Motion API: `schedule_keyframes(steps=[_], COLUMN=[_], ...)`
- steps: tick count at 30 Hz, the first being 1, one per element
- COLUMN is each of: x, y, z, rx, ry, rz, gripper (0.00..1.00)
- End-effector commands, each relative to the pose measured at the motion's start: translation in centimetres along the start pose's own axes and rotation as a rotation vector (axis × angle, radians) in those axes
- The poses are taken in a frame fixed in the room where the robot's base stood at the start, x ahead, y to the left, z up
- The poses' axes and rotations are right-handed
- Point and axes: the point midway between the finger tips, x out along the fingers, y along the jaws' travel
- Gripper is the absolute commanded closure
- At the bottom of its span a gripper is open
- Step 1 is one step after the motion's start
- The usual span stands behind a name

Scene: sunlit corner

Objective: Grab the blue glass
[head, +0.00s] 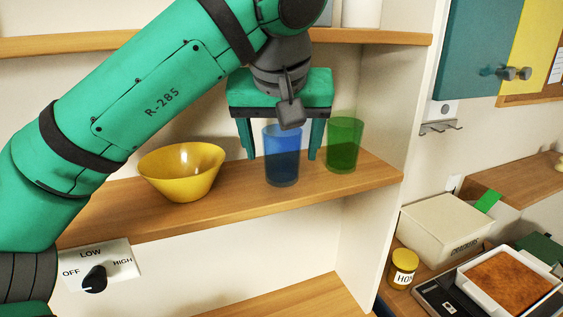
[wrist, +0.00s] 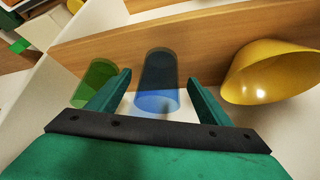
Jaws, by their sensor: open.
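The blue glass (head: 281,160) stands upright on the wooden shelf (head: 235,202), between the yellow bowl and the green glass. My gripper (head: 282,154) is open over the shelf, with one finger to each side of the blue glass in the head view. In the wrist view, the blue glass (wrist: 157,82) shows between and beyond the two fingertips of my gripper (wrist: 158,76). I cannot tell whether either finger touches it.
A green glass (head: 344,146) stands close to the right of the right finger. A yellow bowl (head: 170,183) sits to the left on the same shelf. The shelf's side panel (head: 385,110) rises at the right, and another shelf board (head: 390,38) is above.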

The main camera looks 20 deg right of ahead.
Motion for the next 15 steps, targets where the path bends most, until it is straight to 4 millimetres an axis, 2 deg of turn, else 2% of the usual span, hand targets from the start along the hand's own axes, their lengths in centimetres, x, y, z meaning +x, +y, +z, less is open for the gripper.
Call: schedule_keyframes(steps=[5, 12, 15], x=[1.4, 4.5, 5.0], y=[-0.1, 0.0, 0.0], z=[0.1, 0.1, 0.0], rx=[0.0, 0.0, 0.0], ry=[-0.003, -0.003, -0.001], rz=[-0.001, -0.001, 0.0], gripper=[0.28, 0.28, 0.28])
